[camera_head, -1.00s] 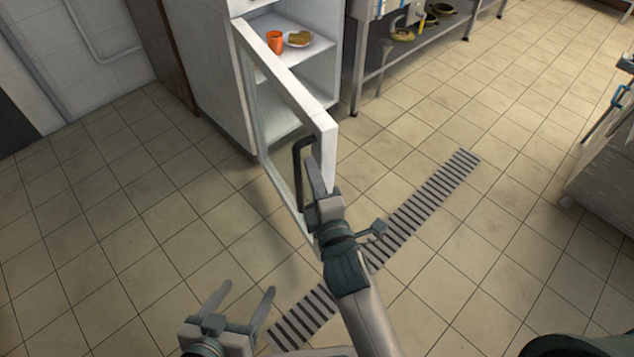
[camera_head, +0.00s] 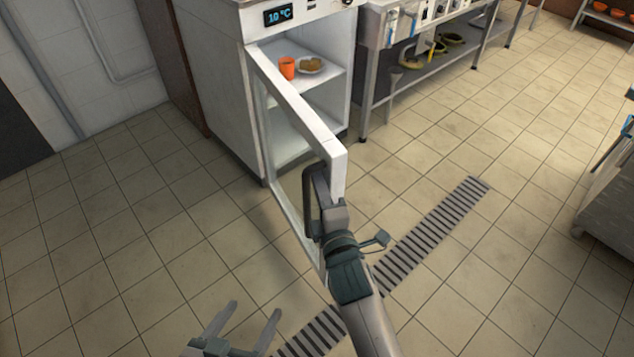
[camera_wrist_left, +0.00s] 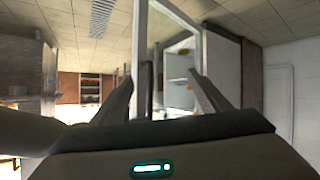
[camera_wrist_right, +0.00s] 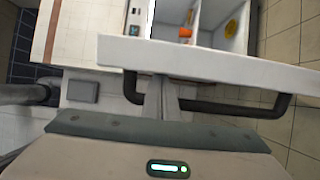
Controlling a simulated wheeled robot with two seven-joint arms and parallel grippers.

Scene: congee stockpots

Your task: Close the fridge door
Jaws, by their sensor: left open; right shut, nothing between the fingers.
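The white fridge (camera_head: 215,85) stands at the upper left of centre in the head view. Its glass-paned door (camera_head: 318,135) is wide open, swung toward me. A dark bar handle (camera_head: 309,190) is on the door near its free edge. My right gripper (camera_head: 320,182) is shut and empty, with its fingers at the handle. In the right wrist view the fingers (camera_wrist_right: 162,88) overlap the handle (camera_wrist_right: 235,107) below the white door edge (camera_wrist_right: 205,65); contact is unclear. My left gripper (camera_head: 254,308) is open and empty, low over the floor left of the door.
A steel table (camera_head: 430,65) stands right of the fridge. A floor grate (camera_head: 435,228) crosses the tiles. The floor left of the door is clear.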

